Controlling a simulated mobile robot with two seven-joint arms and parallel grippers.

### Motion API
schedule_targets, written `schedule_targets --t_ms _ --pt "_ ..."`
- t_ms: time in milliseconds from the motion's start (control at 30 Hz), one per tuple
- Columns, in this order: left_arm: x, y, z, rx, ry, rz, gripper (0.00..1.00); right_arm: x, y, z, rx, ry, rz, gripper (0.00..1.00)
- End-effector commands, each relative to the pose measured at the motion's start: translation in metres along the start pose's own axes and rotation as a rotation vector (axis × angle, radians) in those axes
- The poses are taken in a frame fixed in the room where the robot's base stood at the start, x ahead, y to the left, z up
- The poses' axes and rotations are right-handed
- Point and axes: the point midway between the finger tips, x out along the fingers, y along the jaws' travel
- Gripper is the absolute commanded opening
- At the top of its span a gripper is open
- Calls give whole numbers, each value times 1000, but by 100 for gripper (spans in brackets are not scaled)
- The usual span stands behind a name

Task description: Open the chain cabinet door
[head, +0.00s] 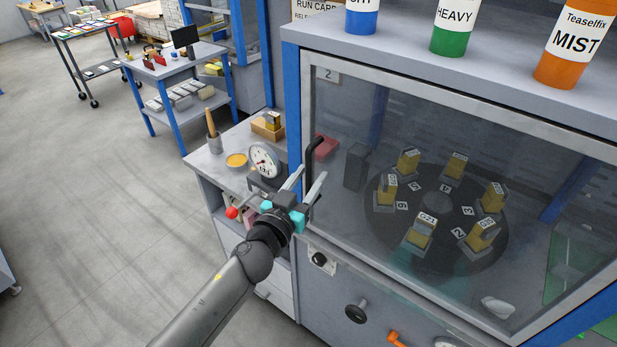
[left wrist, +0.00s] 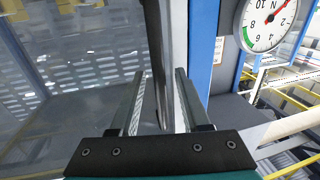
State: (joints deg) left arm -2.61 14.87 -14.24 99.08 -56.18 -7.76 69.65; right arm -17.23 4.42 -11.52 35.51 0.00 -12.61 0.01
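The cabinet door (head: 400,110) is a large glass pane in a grey frame, and it looks closed. A black bar handle (head: 312,151) stands upright near its left edge. My left gripper (head: 311,172) is open, with its fingertips at the lower part of the handle. In the left wrist view, the open fingers (left wrist: 160,80) stand to either side of a dark upright bar (left wrist: 154,40), which seems to be the handle. Contact cannot be told. My right gripper is not in view.
Behind the glass is a round dark carousel (head: 437,255) with several yellow-and-grey blocks. Labelled cans (head: 450,28) stand on the cabinet top. A side bench left of the door holds a dial gauge (head: 264,160). Knobs (head: 356,311) sit below the door. The floor at left is open.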

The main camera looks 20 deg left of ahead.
Motion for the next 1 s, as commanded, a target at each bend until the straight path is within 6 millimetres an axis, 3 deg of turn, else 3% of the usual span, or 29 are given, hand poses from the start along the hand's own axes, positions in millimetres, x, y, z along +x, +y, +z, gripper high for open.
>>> schedule_targets --t_ms 33,400,1000 --pt "0 0 0 0 0 0 40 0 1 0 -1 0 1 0" --pt "0 0 0 0 0 0 0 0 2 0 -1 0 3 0" --pt "0 0 0 0 0 0 0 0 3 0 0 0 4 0"
